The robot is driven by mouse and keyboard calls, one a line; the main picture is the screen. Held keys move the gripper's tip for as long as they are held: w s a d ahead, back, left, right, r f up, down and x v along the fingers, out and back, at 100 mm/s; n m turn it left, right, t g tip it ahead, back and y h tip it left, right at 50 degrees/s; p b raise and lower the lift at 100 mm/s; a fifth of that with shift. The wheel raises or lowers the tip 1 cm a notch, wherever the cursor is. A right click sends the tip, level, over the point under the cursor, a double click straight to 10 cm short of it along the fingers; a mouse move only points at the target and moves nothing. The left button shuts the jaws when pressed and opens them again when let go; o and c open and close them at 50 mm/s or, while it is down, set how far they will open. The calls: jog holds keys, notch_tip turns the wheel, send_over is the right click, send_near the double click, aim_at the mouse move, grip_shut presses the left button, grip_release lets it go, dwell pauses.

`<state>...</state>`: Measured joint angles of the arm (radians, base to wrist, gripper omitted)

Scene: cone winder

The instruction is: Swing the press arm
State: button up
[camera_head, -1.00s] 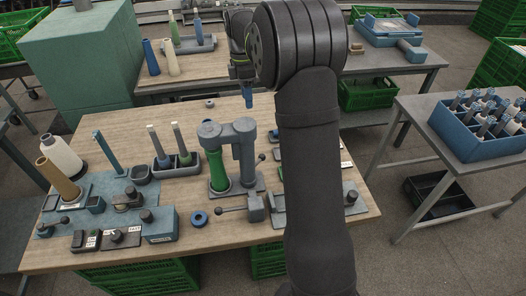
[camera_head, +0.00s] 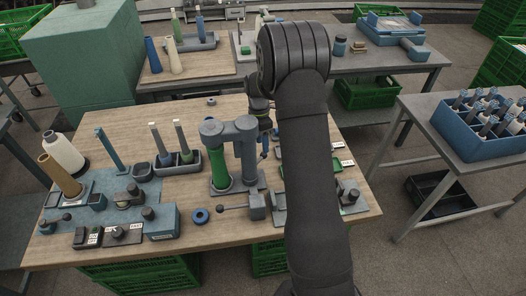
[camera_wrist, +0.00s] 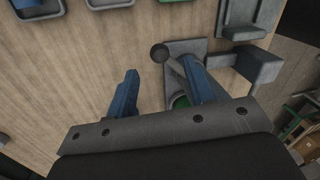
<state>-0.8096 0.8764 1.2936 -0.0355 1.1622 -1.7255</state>
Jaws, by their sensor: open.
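The grey press (camera_head: 246,160) stands near the middle of the table, with an upright post and a press arm (camera_head: 228,129) reaching left over a green cone (camera_head: 220,168). My gripper (camera_head: 266,150) is low, just right of the post, partly hidden behind my arm. In the wrist view my gripper (camera_wrist: 155,90) has its two blue fingers apart, with nothing held between them. A dark round knob (camera_wrist: 160,52) on a grey bar lies just ahead of the fingers, with the bar running toward the right finger. I cannot tell whether they touch. A bit of green (camera_wrist: 180,101) shows near that finger.
Bare wood (camera_head: 130,120) lies behind. Grey fixtures (camera_wrist: 250,68) show at right in the wrist view.

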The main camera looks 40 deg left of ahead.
jog(key=shift+s+d+f, duration=0.15)
jog(key=shift+d+f, duration=0.05)
jog(key=shift+f, duration=0.95)
jog(key=shift+s+d+f, duration=0.1)
jog(key=shift+d+f, duration=0.1)
jog(key=shift+f, duration=0.95)
grip_shut()
